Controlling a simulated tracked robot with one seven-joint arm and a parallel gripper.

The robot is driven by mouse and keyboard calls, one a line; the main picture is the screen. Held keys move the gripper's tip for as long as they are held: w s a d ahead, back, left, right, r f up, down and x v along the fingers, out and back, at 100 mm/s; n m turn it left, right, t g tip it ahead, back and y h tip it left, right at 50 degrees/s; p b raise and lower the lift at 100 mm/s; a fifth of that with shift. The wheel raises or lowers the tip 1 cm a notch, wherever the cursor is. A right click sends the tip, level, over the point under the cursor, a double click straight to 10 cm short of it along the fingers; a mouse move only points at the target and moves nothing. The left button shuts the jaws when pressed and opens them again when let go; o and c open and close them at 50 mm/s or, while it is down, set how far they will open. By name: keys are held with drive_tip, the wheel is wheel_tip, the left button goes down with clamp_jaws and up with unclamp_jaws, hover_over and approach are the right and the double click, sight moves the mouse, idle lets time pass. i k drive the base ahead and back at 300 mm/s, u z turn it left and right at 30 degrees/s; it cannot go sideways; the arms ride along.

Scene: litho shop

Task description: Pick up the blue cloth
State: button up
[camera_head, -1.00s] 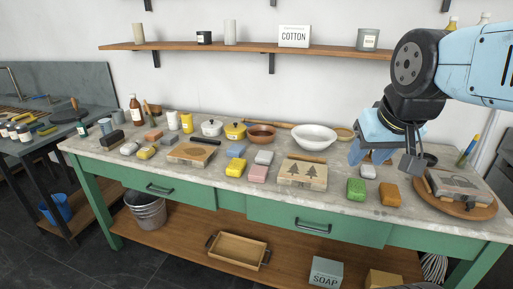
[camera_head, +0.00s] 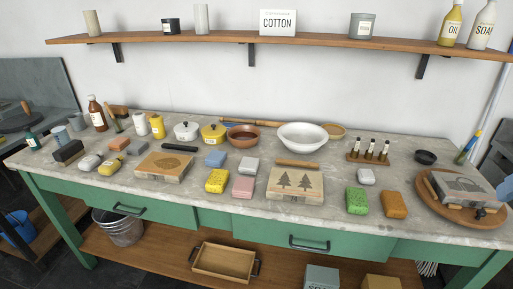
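I see nothing that is clearly a blue cloth. A small light blue block-like piece (camera_head: 214,159) lies on the worktop left of the middle, behind a yellow piece (camera_head: 217,181) and left of a grey one (camera_head: 249,165). It is too small to tell whether it is folded cloth or soap. My gripper and arm are out of view, so I cannot see whether it holds anything.
The stone worktop (camera_head: 330,212) is crowded with bowls, soaps, stamp blocks and bottles. A small rack with vials (camera_head: 368,159) stands right of the white bowl (camera_head: 302,137). A round wooden board (camera_head: 437,208) sits at right. A shelf (camera_head: 310,38) runs above.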

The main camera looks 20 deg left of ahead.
sight(216, 158)
drive_tip(key=z, duration=0.05)
drive_tip(key=i, duration=0.2)
drive_tip(key=z, duration=1.65)
drive_tip(key=k, duration=1.65)
drive_tip(key=u, duration=1.65)
drive_tip(key=i, duration=1)
drive_tip(key=u, duration=0.1)
